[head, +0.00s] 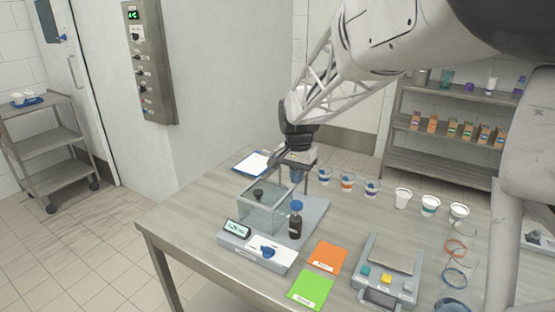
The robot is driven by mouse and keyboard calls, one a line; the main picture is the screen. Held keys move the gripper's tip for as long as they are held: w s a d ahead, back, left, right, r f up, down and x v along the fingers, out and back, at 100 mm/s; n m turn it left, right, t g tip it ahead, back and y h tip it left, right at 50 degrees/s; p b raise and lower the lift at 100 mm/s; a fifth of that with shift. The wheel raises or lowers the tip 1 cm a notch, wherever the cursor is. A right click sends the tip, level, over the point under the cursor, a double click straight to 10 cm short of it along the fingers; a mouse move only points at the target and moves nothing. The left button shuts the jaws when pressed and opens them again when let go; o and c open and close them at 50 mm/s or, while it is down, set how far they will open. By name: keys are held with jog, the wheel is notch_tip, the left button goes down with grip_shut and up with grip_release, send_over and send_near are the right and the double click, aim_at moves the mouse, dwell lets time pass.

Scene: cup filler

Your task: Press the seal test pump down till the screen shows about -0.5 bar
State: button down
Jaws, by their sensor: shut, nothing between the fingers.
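The seal tester has a grey base plate (317,216) with a clear box (265,212) on it. A dark upright cylinder with a blue top, which looks like the pump (296,222), stands beside the box on the right. The screen (237,229) sits on a grey console in front of the box; its digits are too small to read. A blue knob (267,252) is on the console's white panel. My gripper (298,174) is shut and empty, above and behind the pump, apart from it. Its fingertips are hard to make out against a blue thing behind.
Several small cups stand in a row behind, including a blue-marked cup (324,175) and a white cup (403,198). An orange card (327,257), a green card (311,289) and a scale (388,260) lie at the front right. A clipboard (252,163) lies at the back left.

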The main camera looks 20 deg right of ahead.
aim_at(296, 204)
notch_tip(296, 204, down, 7)
jog(key=shift+f, duration=0.15)
dwell(0.5)
jog(key=shift+f, duration=1.9)
jog(key=shift+s, duration=0.1)
jog(key=shift+r, duration=0.1)
notch_tip(296, 204, up, 14)
jog(key=shift+r, duration=0.15)
dwell(1.1)
